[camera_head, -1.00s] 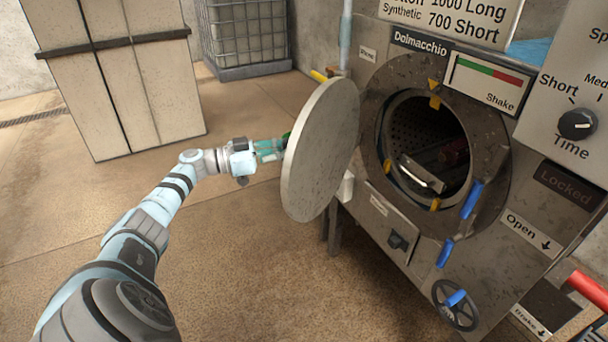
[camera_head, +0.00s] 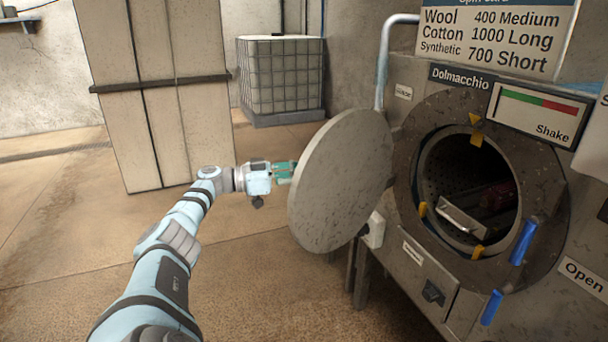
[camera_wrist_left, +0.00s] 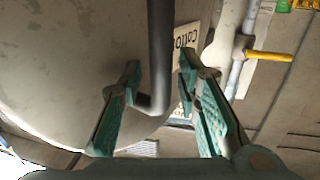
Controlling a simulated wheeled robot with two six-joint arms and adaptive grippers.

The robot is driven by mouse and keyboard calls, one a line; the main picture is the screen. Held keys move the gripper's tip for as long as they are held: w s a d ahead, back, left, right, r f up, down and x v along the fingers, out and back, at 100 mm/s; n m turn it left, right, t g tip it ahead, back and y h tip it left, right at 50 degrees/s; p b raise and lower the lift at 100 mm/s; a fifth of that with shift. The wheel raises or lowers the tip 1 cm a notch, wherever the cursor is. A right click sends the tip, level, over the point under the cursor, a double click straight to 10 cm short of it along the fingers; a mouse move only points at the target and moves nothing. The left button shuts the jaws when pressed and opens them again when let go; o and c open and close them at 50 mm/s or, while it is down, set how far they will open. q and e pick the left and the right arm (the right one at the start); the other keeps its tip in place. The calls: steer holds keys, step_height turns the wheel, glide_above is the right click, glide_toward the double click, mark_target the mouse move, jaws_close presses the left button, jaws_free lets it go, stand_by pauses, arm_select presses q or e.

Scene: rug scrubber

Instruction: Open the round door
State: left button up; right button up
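The round door (camera_head: 345,185) is a grey speckled disc, swung wide open to the left of the machine's round opening (camera_head: 470,185). My left gripper (camera_head: 285,172) is at the side of the door facing away from the opening; the door partly hides its fingertips in the head view. In the left wrist view the door (camera_wrist_left: 60,60) fills the left, and a dark bent handle bar (camera_wrist_left: 160,60) passes between the green fingers (camera_wrist_left: 158,72). The fingers stand apart with gaps visible beside the bar. My right gripper is not in view.
The grey machine (camera_head: 400,285) stands at the right with blue levers (camera_head: 523,243). A pipe (camera_head: 383,60) rises beside it. A tall pale cabinet (camera_head: 160,100) and a caged tank (camera_head: 282,75) stand behind. The floor (camera_head: 250,290) left of the door is clear.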

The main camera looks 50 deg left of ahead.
arm_select(q)
steer(key=v, duration=0.7)
steer(key=shift+s, duration=0.2)
